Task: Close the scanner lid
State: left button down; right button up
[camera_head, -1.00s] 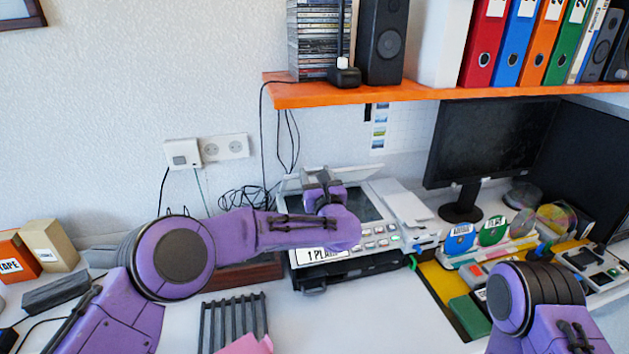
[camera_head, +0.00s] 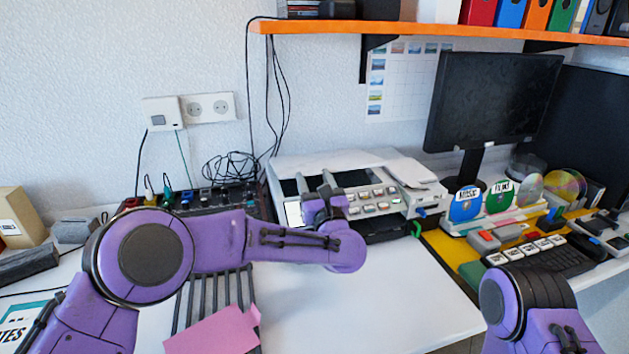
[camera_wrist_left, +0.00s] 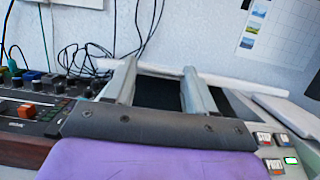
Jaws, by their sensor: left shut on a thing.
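The scanner (camera_head: 383,200) stands on the desk against the wall, with a row of buttons along its front. Its white lid (camera_head: 350,160) is hinged at the back and tilted low over the bed, with dark glass showing below its front edge. My left gripper (camera_head: 326,180) reaches over the scanner's front and is shut on the lid. In the left wrist view, the two fingers (camera_wrist_left: 157,82) meet the lid's pale front edge (camera_wrist_left: 225,80); the exact contact is hard to see. My right gripper is out of view; only part of that arm shows at the lower right.
A mixer with knobs (camera_head: 200,200) stands left of the scanner. A disc rack (camera_head: 500,205), keyboard (camera_head: 535,255) and monitor (camera_head: 490,105) are to the right. An orange shelf (camera_head: 420,30) hangs above. The desk in front is clear beside a black rack (camera_head: 190,300) and pink paper (camera_head: 215,333).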

pick_arm(q)
jog(key=shift+a+f, duration=0.1)
jog(key=shift+f, duration=0.05)
jog(key=shift+c, duration=1.8)
grip_release()
jog(key=shift+w, duration=0.1)
jog(key=shift+w+f, duration=0.1)
jog(key=b+v, duration=0.1)
jog(key=v, duration=0.9)
jog(key=shift+s, duration=0.3)
